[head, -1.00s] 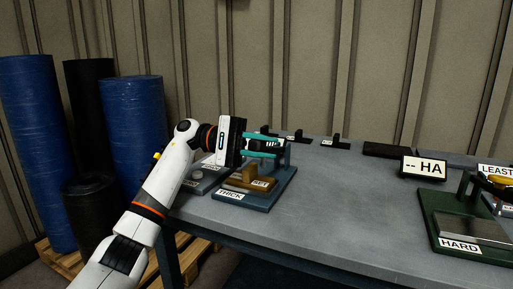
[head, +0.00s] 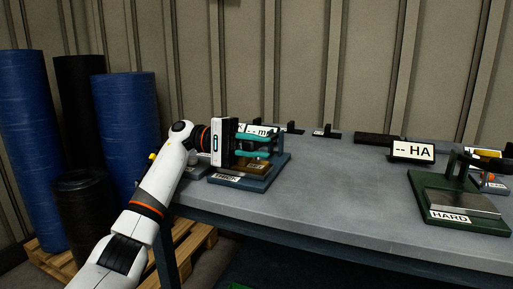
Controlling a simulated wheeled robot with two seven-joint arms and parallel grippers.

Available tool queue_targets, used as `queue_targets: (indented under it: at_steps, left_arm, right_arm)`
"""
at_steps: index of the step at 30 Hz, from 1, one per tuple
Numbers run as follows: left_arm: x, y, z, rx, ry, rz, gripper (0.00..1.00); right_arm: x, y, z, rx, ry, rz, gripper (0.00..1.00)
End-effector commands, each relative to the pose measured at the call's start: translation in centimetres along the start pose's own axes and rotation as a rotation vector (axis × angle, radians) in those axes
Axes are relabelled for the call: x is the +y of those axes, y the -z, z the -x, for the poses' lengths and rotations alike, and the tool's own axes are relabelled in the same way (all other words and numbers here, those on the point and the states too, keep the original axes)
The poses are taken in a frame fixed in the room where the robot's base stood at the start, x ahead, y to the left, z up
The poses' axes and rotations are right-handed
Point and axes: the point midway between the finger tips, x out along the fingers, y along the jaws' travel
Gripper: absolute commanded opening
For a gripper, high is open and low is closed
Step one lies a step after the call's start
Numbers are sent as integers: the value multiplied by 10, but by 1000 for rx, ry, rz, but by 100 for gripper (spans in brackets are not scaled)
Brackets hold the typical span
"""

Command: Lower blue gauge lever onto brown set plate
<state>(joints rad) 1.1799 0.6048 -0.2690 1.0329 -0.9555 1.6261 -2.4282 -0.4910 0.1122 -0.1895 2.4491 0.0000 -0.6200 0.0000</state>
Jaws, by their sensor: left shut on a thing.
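The thickness gauge stands on a blue-grey base (head: 262,181) labelled THICK, near the table's left end. Its brown set plate (head: 256,167) lies low on that base, partly hidden by my gripper. My left gripper (head: 266,142), with teal fingers, comes in from the left above the plate. It is shut on the blue gauge lever, which is mostly hidden by the fingers. The lever still looks raised a little over the plate; I cannot tell whether they touch. A small display reading "-- mm" (head: 263,129) shows behind the fingers. My right gripper is out of view.
A green hardness stand (head: 465,226) labelled HARD is at the right, with a "-- HA" display (head: 413,151) behind it. Small black holders (head: 326,133) line the table's back. The grey table middle (head: 340,190) is clear. Blue and black rolls (head: 128,125) stand left.

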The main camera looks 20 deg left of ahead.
Motion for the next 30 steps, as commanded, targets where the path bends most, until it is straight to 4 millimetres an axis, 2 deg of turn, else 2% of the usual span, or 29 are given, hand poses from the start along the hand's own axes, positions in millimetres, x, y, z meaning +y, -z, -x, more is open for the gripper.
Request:
queue_targets:
  at_steps: [13,14,17,26,30]
  left_arm:
    - [0,1,0,3,0,-1,0]
    - [0,1,0,3,0,-1,28]
    - [0,0,0,3,0,-1,45]
    - [0,0,1,1,0,-1,45]
    - [-1,0,13,-1,0,1,45]
  right_arm:
    - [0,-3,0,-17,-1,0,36]
    - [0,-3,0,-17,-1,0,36]
    - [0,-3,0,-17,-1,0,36]
    - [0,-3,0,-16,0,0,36]
    - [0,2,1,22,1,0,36]
